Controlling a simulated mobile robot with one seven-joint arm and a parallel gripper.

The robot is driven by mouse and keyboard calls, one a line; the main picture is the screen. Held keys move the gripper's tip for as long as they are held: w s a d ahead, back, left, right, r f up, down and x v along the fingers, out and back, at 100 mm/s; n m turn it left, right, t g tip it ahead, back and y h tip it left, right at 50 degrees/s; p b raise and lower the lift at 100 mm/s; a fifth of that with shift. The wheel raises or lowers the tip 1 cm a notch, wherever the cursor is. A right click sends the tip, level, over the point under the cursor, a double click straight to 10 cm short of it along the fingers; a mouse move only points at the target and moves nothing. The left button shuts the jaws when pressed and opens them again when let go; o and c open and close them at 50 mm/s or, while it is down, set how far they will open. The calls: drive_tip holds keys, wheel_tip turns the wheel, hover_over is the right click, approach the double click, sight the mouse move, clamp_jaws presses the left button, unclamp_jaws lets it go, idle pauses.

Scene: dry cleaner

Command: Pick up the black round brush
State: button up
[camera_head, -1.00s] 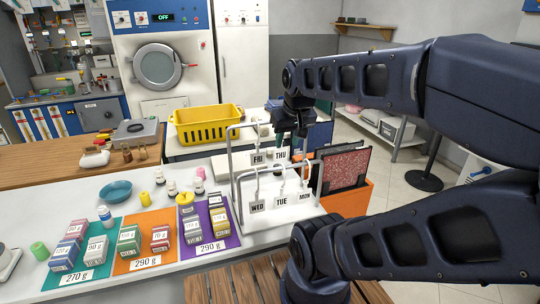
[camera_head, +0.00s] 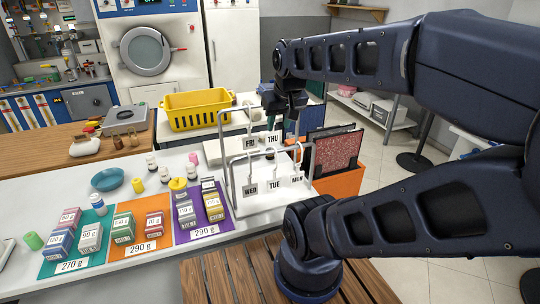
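I cannot make out a black round brush in this view. My gripper (camera_head: 284,106) hangs at the end of my dark arm, above and behind the white rack with day tags (camera_head: 262,205). It is small, dark and partly merged with the arm, so whether its fingers are open or shut does not show. Nothing can be seen held in it.
A yellow basket (camera_head: 197,110) stands behind. An orange bin with panels (camera_head: 340,184) is right of the rack. A slatted wooden surface (camera_head: 232,275) lies in front.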

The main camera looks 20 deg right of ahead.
idle(0.3)
drive_tip(key=o, duration=0.7)
